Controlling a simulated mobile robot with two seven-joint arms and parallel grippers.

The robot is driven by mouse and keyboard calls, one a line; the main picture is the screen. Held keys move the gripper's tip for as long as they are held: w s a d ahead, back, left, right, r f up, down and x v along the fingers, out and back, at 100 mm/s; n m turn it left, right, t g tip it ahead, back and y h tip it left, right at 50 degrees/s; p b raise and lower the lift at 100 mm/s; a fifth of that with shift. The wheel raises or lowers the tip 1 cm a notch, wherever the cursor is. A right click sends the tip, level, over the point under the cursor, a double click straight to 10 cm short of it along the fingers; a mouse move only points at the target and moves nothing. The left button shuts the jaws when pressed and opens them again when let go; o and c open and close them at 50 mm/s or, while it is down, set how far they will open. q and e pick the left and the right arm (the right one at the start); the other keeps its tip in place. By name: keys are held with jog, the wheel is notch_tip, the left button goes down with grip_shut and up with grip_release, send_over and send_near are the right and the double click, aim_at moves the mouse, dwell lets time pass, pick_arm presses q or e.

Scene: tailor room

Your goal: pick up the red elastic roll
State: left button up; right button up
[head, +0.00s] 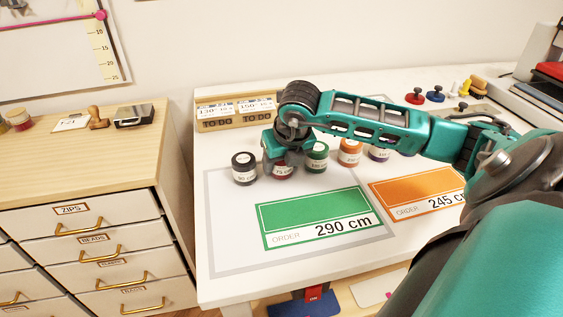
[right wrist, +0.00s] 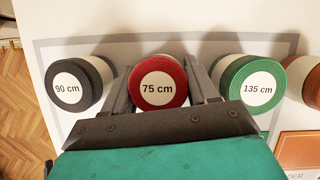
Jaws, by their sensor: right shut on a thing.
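The red elastic roll (right wrist: 157,88), labelled 75 cm, sits between the two fingers of my right gripper (right wrist: 162,92) in the right wrist view. The fingers are shut on its sides. In the head view the right gripper (head: 280,160) points down over the red roll (head: 281,173) and hides most of it. The roll is in line with the other rolls, at or very near the table top; I cannot tell whether it touches. My left gripper is not in view.
A black roll (head: 244,168) stands close on the left and a green roll (head: 316,157) close on the right. An orange roll (head: 350,152) and a purple roll (head: 378,153) are further right. The green order card (head: 310,215) lies in front. TO DO boxes (head: 236,112) stand behind.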

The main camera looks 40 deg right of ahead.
jog(key=c, duration=0.4)
jog(key=shift+r, duration=0.1)
